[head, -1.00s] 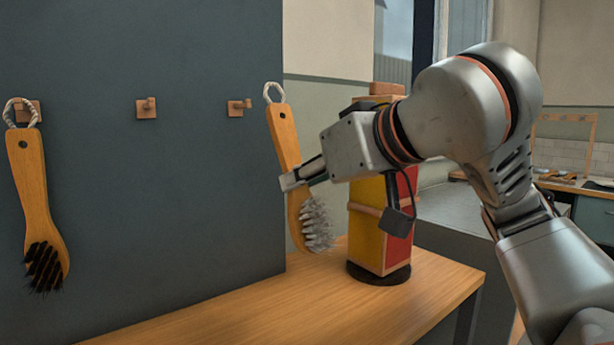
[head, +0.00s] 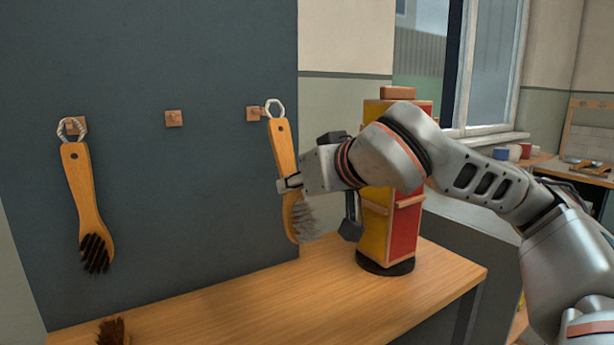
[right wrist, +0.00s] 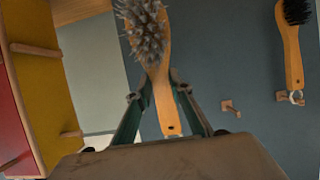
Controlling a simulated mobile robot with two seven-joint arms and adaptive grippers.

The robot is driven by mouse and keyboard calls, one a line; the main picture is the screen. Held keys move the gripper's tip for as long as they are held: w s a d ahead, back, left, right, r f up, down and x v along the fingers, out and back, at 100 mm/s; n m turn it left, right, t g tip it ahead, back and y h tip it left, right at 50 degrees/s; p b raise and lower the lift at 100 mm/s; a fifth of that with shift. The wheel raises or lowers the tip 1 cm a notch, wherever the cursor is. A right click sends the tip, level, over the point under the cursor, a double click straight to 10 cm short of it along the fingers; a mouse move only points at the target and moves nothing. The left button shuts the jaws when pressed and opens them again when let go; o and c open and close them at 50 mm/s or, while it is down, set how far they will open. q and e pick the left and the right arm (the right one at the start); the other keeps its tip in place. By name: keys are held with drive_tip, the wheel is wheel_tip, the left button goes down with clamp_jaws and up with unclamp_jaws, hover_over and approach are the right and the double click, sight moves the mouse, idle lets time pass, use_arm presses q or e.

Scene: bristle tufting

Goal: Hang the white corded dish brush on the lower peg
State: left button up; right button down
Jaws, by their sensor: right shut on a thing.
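The brush with pale grey-white bristles (head: 303,218) has a wooden handle and a white cord loop (head: 273,108) at its top. My right gripper (head: 288,184) is shut on it near the neck, holding it almost upright, loop up, above the bench. In the right wrist view the brush (right wrist: 147,30) lies between the fingers (right wrist: 160,105). The loop is right beside the right-hand wooden peg (head: 253,114); I cannot tell whether they touch. A middle peg (head: 173,118) is bare. My left gripper is not in view.
A black-bristled brush (head: 85,200) hangs by its loop on the left peg. A red and yellow tower (head: 406,235) stands on the wooden bench (head: 270,300), close behind my right gripper. Another brown brush (head: 112,332) shows at the bottom edge. The bench middle is clear.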

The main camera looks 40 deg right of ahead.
drive_tip(key=shift+w+f, duration=0.3)
drive_tip(key=shift+w, duration=0.05)
drive_tip(key=shift+w+f+b, duration=0.1)
drive_tip(key=shift+w+b, duration=0.2)
drive_tip(key=shift+w, duration=0.05)
drive_tip(key=shift+w+d+f, duration=0.1)
drive_tip(key=shift+w+d, duration=0.05)
drive_tip(key=shift+w, duration=0.2)
drive_tip(key=shift+w+d+b, duration=0.1)
drive_tip(key=shift+w+b, duration=0.25)
drive_tip(key=shift+w, duration=0.05)
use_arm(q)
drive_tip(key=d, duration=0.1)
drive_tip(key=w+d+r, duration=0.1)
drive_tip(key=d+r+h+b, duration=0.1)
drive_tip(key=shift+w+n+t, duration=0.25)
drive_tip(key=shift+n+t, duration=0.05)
use_arm(e)
drive_tip(key=w, duration=0.1)
drive_tip(key=w+d, duration=0.1)
drive_tip(key=w, duration=0.1)
drive_tip(key=shift+f, duration=0.1)
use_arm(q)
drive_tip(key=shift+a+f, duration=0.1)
use_arm(e)
drive_tip(key=shift+w, duration=0.1)
